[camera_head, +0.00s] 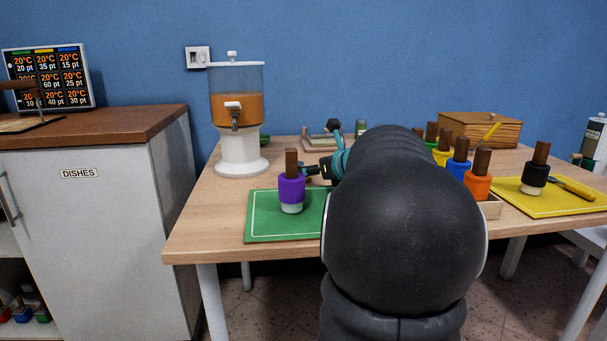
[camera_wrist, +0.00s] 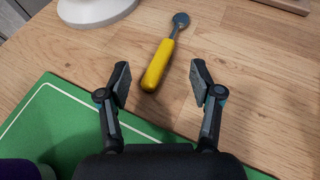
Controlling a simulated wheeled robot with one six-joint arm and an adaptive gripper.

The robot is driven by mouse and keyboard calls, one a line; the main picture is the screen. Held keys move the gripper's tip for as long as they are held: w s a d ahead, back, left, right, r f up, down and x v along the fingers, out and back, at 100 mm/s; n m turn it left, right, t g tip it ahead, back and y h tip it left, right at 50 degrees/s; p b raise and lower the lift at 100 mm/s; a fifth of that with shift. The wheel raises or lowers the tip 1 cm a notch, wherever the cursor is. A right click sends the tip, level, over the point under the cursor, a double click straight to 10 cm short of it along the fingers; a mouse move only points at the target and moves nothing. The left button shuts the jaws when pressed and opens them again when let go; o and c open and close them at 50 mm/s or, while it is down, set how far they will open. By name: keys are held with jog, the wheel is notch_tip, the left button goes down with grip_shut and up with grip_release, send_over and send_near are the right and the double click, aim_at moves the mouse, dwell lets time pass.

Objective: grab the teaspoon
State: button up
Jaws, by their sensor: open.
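The teaspoon (camera_wrist: 160,62) has a yellow handle and a small round metal head. In the wrist view it lies on the bare wood just beyond the green mat, head pointing away. My gripper (camera_wrist: 160,84) is open and empty, with one finger on each side of the handle's near end in the picture. I cannot tell its height above the table, and no contact shows. In the head view my gripper (camera_head: 313,170) is partly seen beside the purple-collared item, and my arm hides much of the table. I cannot make out this teaspoon there.
The purple-collared item (camera_head: 291,190) stands on the green mat (camera_head: 262,222), close to my gripper. A drink dispenser (camera_head: 238,145) stands behind on the left. Several coloured-collar items, a wooden box (camera_head: 470,130) and a yellow mat (camera_head: 522,205) with a yellow-handled utensil are right.

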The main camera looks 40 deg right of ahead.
jog(key=x, duration=0.5)
jog(key=shift+w+d+r, duration=0.1)
jog(key=shift+d+r, duration=0.05)
grip_shut()
